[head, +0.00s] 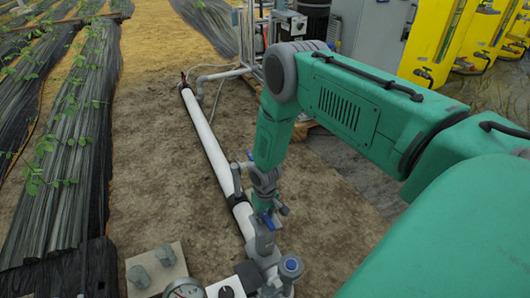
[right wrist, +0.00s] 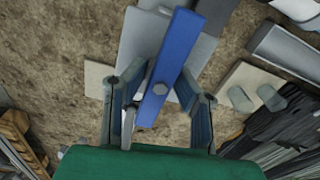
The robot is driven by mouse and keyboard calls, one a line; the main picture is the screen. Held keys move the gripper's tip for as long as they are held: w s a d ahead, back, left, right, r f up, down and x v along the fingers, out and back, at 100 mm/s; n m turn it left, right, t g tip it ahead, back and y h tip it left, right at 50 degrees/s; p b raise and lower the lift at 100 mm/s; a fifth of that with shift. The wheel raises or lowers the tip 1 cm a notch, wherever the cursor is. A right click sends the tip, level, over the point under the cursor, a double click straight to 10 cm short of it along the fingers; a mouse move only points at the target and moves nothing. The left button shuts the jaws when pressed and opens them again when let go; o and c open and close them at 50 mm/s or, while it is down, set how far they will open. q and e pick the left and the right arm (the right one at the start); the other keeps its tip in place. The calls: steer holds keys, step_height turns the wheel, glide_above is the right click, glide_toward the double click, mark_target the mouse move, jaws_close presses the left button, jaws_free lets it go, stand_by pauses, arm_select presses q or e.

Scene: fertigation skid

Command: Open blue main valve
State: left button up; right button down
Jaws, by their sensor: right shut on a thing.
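In the head view my right gripper (head: 264,203) points down over the grey valve body (head: 264,243) on the pipe line, and the handle there is mostly covered by the gripper. My right gripper is shut on the handle. My left gripper is in neither view.
A long white pipe (head: 207,137) runs back from the valve across bare soil. A blue-capped fitting (head: 290,265) stands close to the right of the valve. A pale slab (head: 155,270) with grey stubs lies left. Yellow tanks (head: 452,40) stand behind.

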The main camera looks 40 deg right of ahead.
steer(key=c, duration=1.2)
jaws_free()
steer(key=shift+s+d, duration=0.1)
steer(key=shift+s, duration=0.05)
step_height(320, 180, up, 10)
steer(key=p, duration=0.8)
steer(key=shift+r, duration=0.1)
